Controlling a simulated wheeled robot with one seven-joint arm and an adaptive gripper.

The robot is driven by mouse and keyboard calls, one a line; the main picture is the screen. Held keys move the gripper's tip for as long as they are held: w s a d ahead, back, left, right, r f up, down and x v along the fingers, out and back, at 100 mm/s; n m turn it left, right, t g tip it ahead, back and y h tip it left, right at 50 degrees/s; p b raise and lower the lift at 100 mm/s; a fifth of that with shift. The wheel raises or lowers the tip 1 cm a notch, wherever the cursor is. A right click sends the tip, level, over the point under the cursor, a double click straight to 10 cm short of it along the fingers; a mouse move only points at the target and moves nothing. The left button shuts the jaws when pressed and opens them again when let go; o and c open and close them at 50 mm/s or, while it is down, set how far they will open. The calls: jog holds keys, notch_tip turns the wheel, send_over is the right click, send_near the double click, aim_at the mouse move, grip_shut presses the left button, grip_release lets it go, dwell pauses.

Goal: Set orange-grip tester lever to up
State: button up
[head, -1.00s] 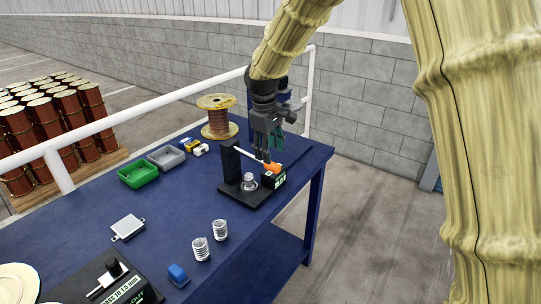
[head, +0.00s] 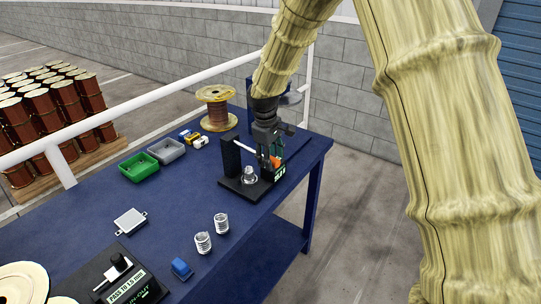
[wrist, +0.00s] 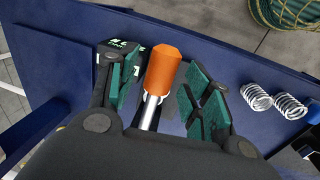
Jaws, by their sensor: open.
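The tester (head: 231,158) is a black stand with an upright post on a black base, on the blue bench. Its lever is a pale metal rod that ends in an orange grip (head: 276,161); in the head view the rod slopes down from the post towards the right. In the wrist view the orange grip (wrist: 164,68) stands between the two green-padded fingers, with a visible gap on its right side. My gripper (wrist: 166,88) is open around the grip. In the head view my gripper (head: 269,155) partly hides the lever and grip.
A metal spring (head: 249,174) stands on the tester base, and two springs (head: 203,242) stand nearer on the bench (head: 160,215). Green (head: 138,166) and grey (head: 167,151) trays, a wire spool (head: 216,108) and a blue block (head: 181,268) are also there. A white rail (head: 120,122) runs behind.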

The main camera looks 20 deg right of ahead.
jog(key=shift+f, duration=0.3)
